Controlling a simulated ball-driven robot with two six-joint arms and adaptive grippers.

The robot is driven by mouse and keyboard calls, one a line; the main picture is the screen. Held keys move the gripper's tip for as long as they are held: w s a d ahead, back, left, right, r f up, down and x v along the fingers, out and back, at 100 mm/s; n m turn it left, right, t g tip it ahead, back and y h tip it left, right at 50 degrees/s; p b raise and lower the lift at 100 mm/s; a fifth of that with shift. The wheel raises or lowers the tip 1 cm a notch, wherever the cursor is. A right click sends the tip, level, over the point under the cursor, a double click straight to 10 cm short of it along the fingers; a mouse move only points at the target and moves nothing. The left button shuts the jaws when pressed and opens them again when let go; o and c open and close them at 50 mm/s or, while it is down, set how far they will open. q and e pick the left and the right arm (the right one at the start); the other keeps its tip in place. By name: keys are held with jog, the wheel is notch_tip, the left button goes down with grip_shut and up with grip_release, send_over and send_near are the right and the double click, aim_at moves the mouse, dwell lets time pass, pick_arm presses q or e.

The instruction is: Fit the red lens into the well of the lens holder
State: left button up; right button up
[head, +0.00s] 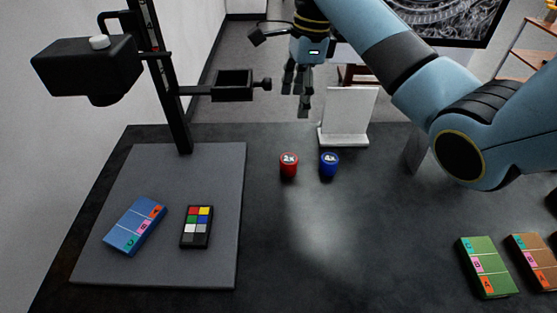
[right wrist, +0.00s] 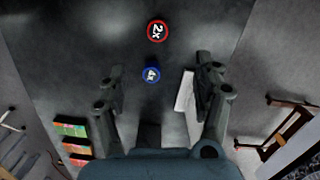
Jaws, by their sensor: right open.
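The red lens (head: 288,164), marked 2x, stands upright on the dark table in the head view. It also shows at the top of the right wrist view (right wrist: 157,31). A black lens holder (head: 232,84) sticks out from the upright post under the camera; the inside of its well is only partly seen. My right gripper (head: 303,102) hangs above the table's far side, above the red lens in the picture. It is open, with nothing between its fingers. In the right wrist view the fingers (right wrist: 155,85) stand wide apart. My left gripper is not in view.
A blue lens (head: 329,164) marked 4x stands right of the red one. A white stand (head: 347,118) is behind it. A grey board (head: 190,262) carries a blue box (head: 135,226) and a colour chart (head: 197,227). A green box (head: 486,268) lies right. The table's middle is clear.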

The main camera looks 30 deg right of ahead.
notch_tip(320, 180, down, 6)
jog(key=b, duration=0.5)
send_over(289, 159)
jog(key=d, duration=0.1)
jog(key=f, duration=0.5)
jog(key=shift+w+f, duration=0.3)
jog(key=f, duration=0.4)
jog(key=shift+s+a+f, duration=0.2)
jog(key=shift+s+a, duration=0.1)
jog(key=shift+a, duration=0.1)
jog(key=shift+f, duration=0.4)
jog(key=shift+c, duration=0.2)
jog(key=c, duration=1.2)
jog(key=shift+c, duration=0.2)
